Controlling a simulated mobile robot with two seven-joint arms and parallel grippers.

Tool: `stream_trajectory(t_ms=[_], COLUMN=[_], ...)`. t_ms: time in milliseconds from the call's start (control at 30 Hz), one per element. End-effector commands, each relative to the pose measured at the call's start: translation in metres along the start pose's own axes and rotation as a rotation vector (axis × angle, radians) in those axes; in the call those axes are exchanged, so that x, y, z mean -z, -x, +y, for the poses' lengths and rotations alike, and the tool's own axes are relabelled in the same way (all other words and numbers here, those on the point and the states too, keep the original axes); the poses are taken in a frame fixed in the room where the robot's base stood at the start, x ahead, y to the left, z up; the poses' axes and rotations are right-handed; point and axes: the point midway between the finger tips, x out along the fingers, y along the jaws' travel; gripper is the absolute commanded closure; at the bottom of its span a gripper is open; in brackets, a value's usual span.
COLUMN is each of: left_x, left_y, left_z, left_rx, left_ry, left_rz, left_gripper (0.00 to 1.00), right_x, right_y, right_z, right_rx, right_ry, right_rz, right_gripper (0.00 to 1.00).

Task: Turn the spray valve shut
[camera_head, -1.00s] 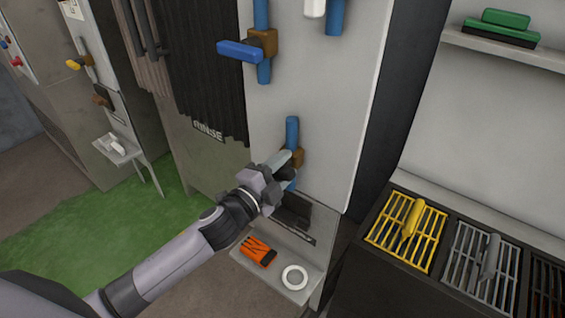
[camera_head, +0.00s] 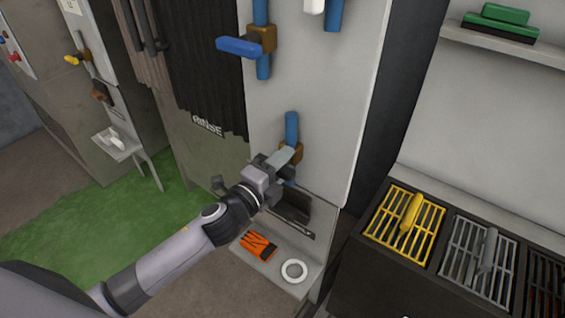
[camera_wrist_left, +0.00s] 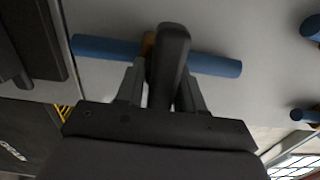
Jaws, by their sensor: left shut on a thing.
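The lower valve has a brass body (camera_head: 291,151) on a short upright blue pipe (camera_head: 292,127) on the pale panel. I take it for the spray valve. My left gripper (camera_head: 274,164) is at this valve, just in front of and below the brass body. In the left wrist view the dark lever (camera_wrist_left: 172,52) runs between the two grey fingers, and the gripper (camera_wrist_left: 160,90) is shut on it. The blue pipe (camera_wrist_left: 105,47) crosses behind the lever there. The brass body is mostly hidden behind the lever in that view. My right gripper is not in view.
Above is another valve with a blue lever (camera_head: 238,48). Below, a small shelf (camera_head: 268,270) holds orange gloves (camera_head: 258,246) and a white ring (camera_head: 294,271). A dark curtain (camera_head: 205,75) hangs at the left. Yellow (camera_head: 405,228) and grey (camera_head: 480,255) racks stand at the right.

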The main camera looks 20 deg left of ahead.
Motion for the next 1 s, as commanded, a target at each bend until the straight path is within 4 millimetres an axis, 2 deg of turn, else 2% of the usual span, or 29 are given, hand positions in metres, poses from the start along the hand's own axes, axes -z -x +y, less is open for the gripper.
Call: stream_trajectory(t_ms=[133, 167, 200, 567, 1000], left_x=[0.004, 0.004, 0.004, 0.001, 0.002], left_y=[0.001, 0.001, 0.001, 0.004, 0.059], left_z=[0.001, 0.001, 0.001, 0.001, 0.002], left_rx=[-0.001, -0.001, -0.001, -0.002, -0.002], left_ry=[0.004, 0.004, 0.004, 0.003, 0.005], left_rz=[0.008, 0.008, 0.008, 0.003, 0.005], left_gripper=[0.93, 0.56, 0.51, 0.51, 0.51], right_x=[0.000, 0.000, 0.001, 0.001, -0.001], right_y=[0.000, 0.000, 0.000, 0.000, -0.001], right_z=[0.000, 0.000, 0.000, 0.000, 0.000], right_rx=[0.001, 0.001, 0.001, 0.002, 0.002], right_ry=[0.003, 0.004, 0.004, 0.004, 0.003], right_rz=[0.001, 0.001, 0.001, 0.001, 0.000], right_gripper=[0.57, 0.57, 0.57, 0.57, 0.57])
